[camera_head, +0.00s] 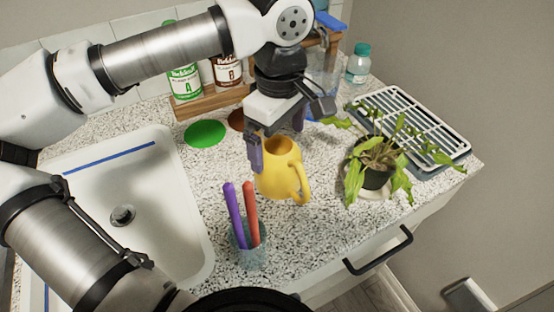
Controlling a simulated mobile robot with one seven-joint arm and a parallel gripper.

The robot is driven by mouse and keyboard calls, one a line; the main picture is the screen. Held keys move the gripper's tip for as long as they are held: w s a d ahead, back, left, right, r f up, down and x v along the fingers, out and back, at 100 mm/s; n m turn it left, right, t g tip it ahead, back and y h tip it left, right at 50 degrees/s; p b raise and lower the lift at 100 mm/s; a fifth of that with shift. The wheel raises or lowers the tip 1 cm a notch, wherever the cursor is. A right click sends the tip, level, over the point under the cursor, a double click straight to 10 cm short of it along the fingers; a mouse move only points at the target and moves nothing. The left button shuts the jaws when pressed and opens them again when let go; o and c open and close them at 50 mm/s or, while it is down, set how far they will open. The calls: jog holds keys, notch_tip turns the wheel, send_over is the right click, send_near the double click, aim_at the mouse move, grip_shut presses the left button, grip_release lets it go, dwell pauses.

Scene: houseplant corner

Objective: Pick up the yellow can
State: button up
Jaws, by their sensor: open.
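The yellow can (281,176) looks like a small yellow pitcher or watering can with an open top and a handle on its right side. It is upright at the middle of the speckled counter. My gripper (275,146) points down over it, open. One finger is at the can's upper left side and the other is behind its rim at the upper right. I cannot tell whether either finger touches the can. My gripper hides part of the rim.
A potted plant (375,178) stands right of the can, before a drying rack (408,130). A cup (249,256) with purple and red sticks stands in front. A sink (123,190) lies left. Bottles (184,82) stand behind; a green disc (205,133) lies nearby.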

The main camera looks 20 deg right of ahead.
jog(key=shift+a+f+p, duration=0.15)
jog(key=shift+f+p, duration=0.2)
jog(key=shift+f, duration=1.15)
jog(key=shift+a+f+p, duration=0.1)
jog(key=shift+f+p, duration=0.2)
jog(key=shift+f, duration=1.2)
jog(key=c, duration=0.9)
jog(key=shift+r, duration=0.1)
notch_tip(320, 180, up, 20)
jog(key=shift+f+b, duration=0.1)
jog(key=shift+b, duration=0.5)
